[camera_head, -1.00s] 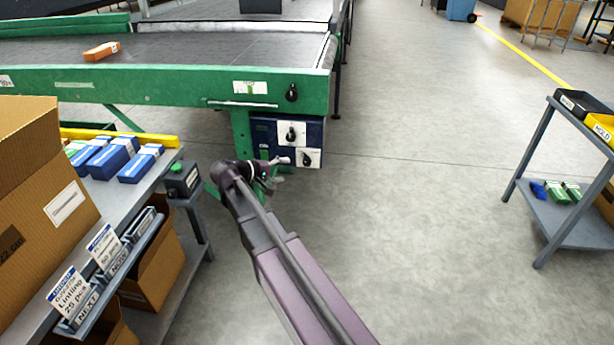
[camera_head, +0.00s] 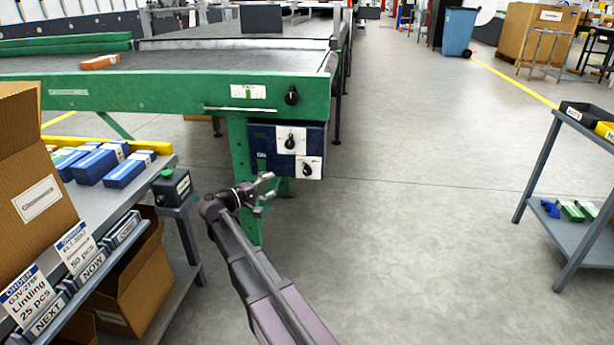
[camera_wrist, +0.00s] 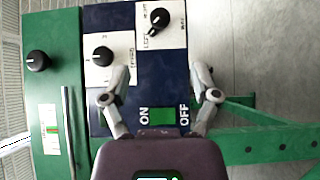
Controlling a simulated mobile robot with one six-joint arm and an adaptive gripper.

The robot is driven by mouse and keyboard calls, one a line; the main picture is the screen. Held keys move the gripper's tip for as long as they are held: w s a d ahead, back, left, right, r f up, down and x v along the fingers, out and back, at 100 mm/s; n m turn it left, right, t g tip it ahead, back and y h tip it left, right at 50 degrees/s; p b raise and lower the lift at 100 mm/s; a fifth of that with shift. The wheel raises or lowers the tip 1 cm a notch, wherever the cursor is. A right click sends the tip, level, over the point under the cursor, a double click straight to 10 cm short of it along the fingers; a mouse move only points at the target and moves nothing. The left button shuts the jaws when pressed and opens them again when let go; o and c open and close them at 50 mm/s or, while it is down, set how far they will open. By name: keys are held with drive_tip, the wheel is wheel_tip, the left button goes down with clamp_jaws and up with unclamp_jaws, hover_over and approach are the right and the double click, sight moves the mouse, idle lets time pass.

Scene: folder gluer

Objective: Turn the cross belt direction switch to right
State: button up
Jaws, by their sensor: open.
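A dark blue control box (camera_head: 262,150) hangs under the green conveyor frame. It carries an upper black knob (camera_head: 290,142) and a lower black knob (camera_head: 308,169), each on a white plate. In the wrist view these are the middle knob (camera_wrist: 103,56) and the top knob (camera_wrist: 159,19). A third black knob (camera_head: 292,96) sits on the green frame and shows at left in the wrist view (camera_wrist: 37,61).
A green leg (camera_head: 240,180) stands below the box. At left is a bench with blue boxes (camera_head: 125,171) and a small button box (camera_head: 172,186). A shelf cart (camera_head: 560,230) stands right; the floor between is clear.

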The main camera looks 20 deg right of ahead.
sight(305, 172)
drive_tip(key=shift+d, duration=0.1)
drive_tip(key=w+d, duration=0.1)
drive_tip(key=d, duration=0.8)
drive_tip(key=w+d, duration=0.1)
drive_tip(key=d, duration=0.3)
drive_tip(key=shift+w+d, duration=0.2)
drive_tip(key=shift+w, duration=0.1)
clamp_jaws()
